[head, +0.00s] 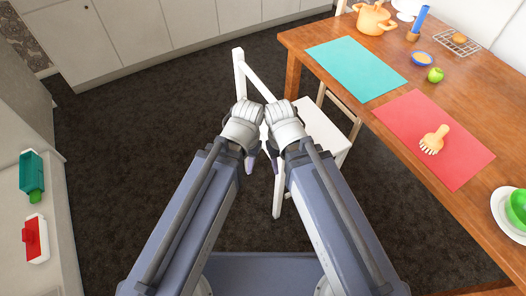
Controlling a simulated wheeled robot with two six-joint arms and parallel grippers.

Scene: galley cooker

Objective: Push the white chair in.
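The white chair (322,127) stands at the near left side of the wooden table (455,100). Its backrest post (240,70) and slanting top rail face me, and its seat extends right toward the table. A white leg (278,195) reaches down to the floor. My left gripper (249,160) and my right gripper (273,155) are close together in front of the chair's back, hiding part of it. I cannot tell whether they touch it. Their dark fingertips show only partly, so their opening is unclear.
A brown wooden chair (342,106) is beside the table behind the white seat. The table holds a teal mat (355,68), a red mat (420,115), an orange pot (372,19) and a green apple (435,75). Dark carpet is clear at left; cabinets (130,35) line the back.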

